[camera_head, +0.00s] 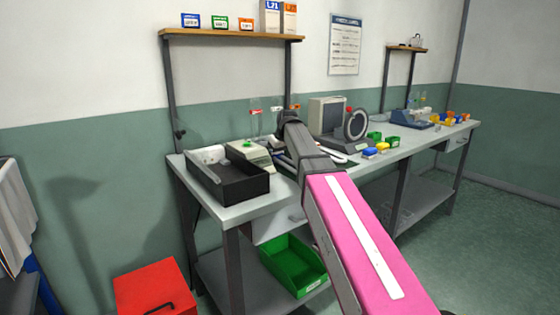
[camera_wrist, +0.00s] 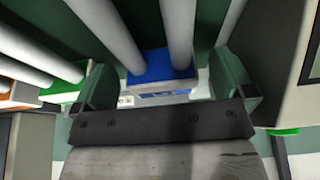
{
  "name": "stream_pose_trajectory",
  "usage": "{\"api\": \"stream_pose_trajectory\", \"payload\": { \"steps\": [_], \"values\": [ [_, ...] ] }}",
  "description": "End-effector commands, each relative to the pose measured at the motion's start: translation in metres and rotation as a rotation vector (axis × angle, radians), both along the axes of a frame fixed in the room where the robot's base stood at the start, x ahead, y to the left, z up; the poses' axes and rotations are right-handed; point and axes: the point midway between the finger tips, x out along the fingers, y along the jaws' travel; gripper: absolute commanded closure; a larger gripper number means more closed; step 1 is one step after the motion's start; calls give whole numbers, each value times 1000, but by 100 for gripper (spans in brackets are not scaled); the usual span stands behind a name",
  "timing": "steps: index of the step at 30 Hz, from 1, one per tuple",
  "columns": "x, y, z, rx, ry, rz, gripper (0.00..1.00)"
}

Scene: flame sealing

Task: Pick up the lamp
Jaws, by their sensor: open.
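I cannot pick out the lamp with certainty in either view. In the head view my arm reaches over the workbench (camera_head: 225,213) and hides part of it; its far end is near the back of the bench. In the wrist view my gripper (camera_wrist: 165,88) is open, with a dark green finger on each side. A blue block (camera_wrist: 160,66) shows between and beyond the fingers, with pale tubes (camera_wrist: 180,25) around it. I see no contact with it. Small clear items with coloured labels (camera_head: 256,112) stand by the arm's far end.
A black open tray (camera_head: 243,189) and a balance (camera_head: 250,154) stand left of the arm. A grey box (camera_head: 327,113) and a dark ring on a stand (camera_head: 356,125) stand right of it. A shelf (camera_head: 230,35) overhangs the back.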

Motion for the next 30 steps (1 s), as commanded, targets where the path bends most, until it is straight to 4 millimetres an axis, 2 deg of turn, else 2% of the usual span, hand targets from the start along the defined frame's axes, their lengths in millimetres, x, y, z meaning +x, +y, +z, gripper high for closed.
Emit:
{"api": "stream_pose_trajectory", "payload": {
  "steps": [8, 9, 11, 12, 14, 23, 26, 30],
  "values": [
    [2, 2, -6, 0, -1, 0, 0],
    [2, 2, -6, 1, -1, 0, 6],
    [2, 2, -6, 1, -1, 0, 26],
    [2, 2, -6, 1, -1, 0, 39],
    [2, 2, -6, 1, -1, 0, 56],
    [2, 2, -4, 1, -1, 0, 56],
    [3, 2, 3, 1, -2, 0, 56],
    [3, 2, 24, 1, -3, 1, 56]
  ]
}}
